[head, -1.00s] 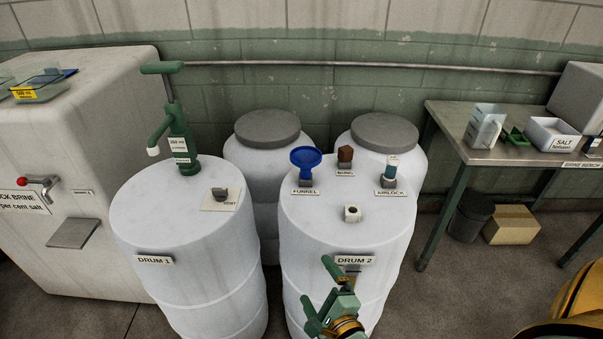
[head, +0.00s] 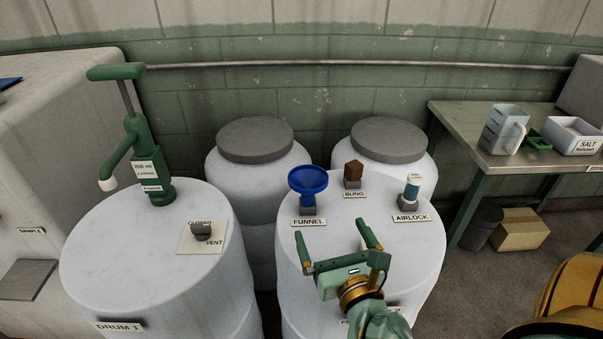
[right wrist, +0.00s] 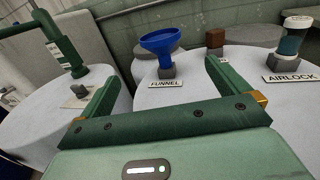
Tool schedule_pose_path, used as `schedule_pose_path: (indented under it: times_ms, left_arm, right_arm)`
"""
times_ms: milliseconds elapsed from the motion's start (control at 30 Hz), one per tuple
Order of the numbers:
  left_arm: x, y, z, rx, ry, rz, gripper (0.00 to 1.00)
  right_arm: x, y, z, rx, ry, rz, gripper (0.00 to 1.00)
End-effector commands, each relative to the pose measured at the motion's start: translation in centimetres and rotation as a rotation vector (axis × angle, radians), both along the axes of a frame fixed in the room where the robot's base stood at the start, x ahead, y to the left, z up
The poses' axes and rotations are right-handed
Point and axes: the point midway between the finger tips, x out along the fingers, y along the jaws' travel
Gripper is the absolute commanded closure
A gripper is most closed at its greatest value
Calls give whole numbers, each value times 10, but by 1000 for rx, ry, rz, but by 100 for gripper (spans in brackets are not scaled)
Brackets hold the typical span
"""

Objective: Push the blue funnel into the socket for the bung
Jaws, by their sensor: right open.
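The blue funnel (head: 308,180) stands upright in a grey holder (head: 307,206) behind the FUNNEL label on the drum 2 top (head: 420,245). It also shows in the right wrist view (right wrist: 160,42). The brown bung (head: 353,169) sits in a grey socket (head: 352,184) behind the BUNG label, right of the funnel. My right gripper (head: 330,229) is open and empty in front of the funnel, apart from it, fingers pointing towards the funnel and bung. My left gripper is not in view.
The airlock (head: 412,187) stands right of the bung. Drum 1 (head: 100,255) at left carries a green pump (head: 150,155) and a vent knob (head: 203,231). Two grey-lidded drums stand behind.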

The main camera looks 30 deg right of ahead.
Motion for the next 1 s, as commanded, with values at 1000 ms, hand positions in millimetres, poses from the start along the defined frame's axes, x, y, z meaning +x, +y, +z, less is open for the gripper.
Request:
schedule_pose_path:
  times_ms: [1000]
  left_arm:
    - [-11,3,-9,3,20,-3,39]
  right_arm:
    - [152,-52,-3,1,-1,0,0]
